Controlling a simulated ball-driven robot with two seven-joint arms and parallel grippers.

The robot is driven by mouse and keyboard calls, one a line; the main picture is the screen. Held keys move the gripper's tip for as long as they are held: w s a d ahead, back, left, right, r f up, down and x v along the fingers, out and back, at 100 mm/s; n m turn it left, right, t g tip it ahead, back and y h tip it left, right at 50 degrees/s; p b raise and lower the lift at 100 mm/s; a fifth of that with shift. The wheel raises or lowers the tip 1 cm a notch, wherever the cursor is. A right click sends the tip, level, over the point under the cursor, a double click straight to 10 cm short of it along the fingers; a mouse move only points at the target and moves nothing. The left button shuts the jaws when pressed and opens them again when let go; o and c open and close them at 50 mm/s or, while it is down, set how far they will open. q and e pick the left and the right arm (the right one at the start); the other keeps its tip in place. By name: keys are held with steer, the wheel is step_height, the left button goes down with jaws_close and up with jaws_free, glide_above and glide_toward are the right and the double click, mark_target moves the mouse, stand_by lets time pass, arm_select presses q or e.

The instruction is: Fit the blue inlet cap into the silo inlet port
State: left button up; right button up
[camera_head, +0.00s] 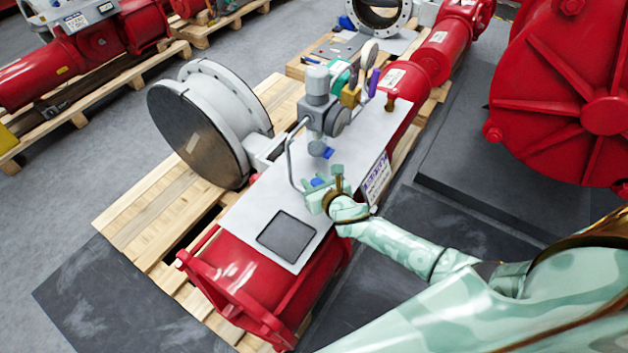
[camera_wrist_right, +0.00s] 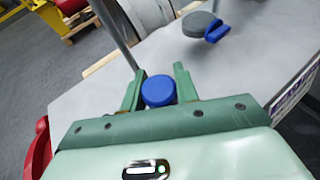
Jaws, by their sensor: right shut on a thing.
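The blue inlet cap (camera_wrist_right: 158,92) is a short round piece between the two green fingers of my right gripper (camera_wrist_right: 160,75), which is shut on it. In the head view the right gripper (camera_head: 317,188) is over the pale plate (camera_head: 250,217), and a bit of the blue cap (camera_head: 317,182) shows between its fingers. A grey upright unit (camera_head: 317,90) with a round grey bottom stands beyond the gripper. I cannot make out which opening is the silo inlet port. My left gripper is not in view.
A second blue piece (camera_head: 328,153) sits beside the grey round bottom. A thin bent grey pipe (camera_head: 290,160) rises close to the left of the gripper. A dark square pad (camera_head: 286,236) lies on the near plate. A large flanged valve (camera_head: 200,120) stands left.

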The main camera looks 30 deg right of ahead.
steer(key=shift+f+b, duration=1.05)
steer(key=shift+f, duration=0.3)
steer(key=o, duration=1)
steer(key=shift+o, duration=0.3)
steer(key=p+v, duration=0.4)
steer(key=v, duration=1.2)
steer(key=shift+s, duration=0.2)
